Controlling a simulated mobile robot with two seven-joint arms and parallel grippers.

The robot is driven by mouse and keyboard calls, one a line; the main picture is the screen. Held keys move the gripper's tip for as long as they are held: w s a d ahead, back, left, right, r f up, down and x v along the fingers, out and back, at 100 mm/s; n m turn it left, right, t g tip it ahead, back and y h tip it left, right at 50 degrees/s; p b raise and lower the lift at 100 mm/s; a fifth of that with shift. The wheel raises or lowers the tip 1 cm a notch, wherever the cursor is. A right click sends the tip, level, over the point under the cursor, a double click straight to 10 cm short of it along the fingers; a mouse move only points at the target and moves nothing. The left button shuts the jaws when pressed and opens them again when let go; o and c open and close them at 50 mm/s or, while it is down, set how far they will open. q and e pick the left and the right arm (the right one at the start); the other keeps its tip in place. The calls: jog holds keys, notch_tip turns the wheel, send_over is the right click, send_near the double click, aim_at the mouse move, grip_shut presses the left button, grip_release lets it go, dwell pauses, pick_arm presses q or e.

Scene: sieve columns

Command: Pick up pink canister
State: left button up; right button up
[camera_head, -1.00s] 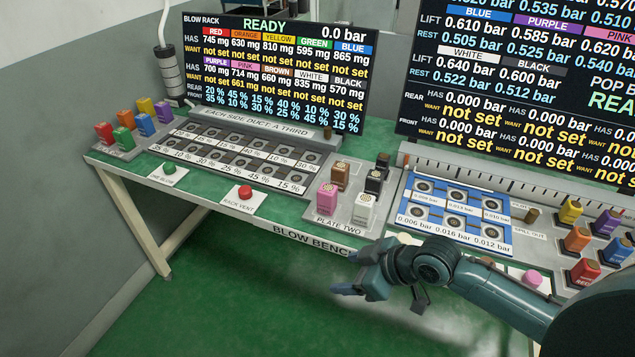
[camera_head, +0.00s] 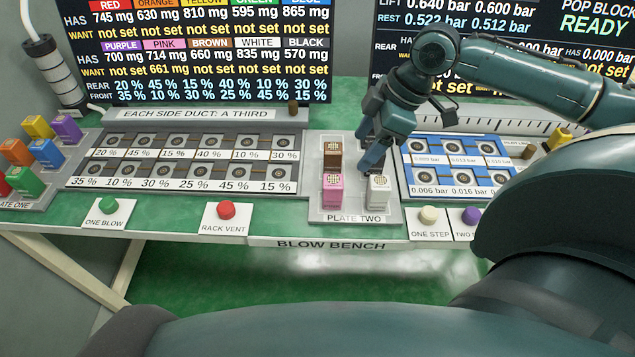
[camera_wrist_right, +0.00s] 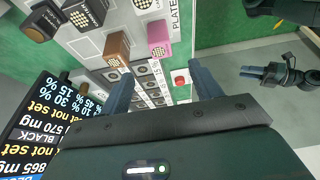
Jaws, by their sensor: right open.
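The pink canister (camera_head: 333,190) stands upright at the front left of plate two (camera_head: 357,217). It also shows in the right wrist view (camera_wrist_right: 158,35), beyond the fingertips and between their lines. The brown canister (camera_head: 332,154) stands behind it and the white canister (camera_head: 379,190) to its right. My right gripper (camera_head: 368,157) is open and empty above the back right of the plate, apart from the pink canister. It hides the black canister in the head view; that one shows in the wrist view (camera_wrist_right: 86,12). My left gripper (camera_wrist_right: 252,72) appears small at the wrist view's right.
The duct rack (camera_head: 185,165) lies left of the plate and the blue pop block (camera_head: 455,168) right of it. A red rack vent button (camera_head: 227,210) and a green button (camera_head: 108,206) sit at the front edge. Coloured canisters stand at the far left.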

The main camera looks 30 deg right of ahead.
aim_at(335, 181)
jog(key=x, duration=0.7)
jog(key=shift+f, duration=0.35)
jog(key=shift+a+x, duration=0.2)
jog(key=shift+x, duration=2.45)
jog(key=shift+w+r, duration=0.15)
jog(key=shift+w, duration=0.05)
jog(key=shift+c, duration=0.4)
jog(key=c, duration=1.1)
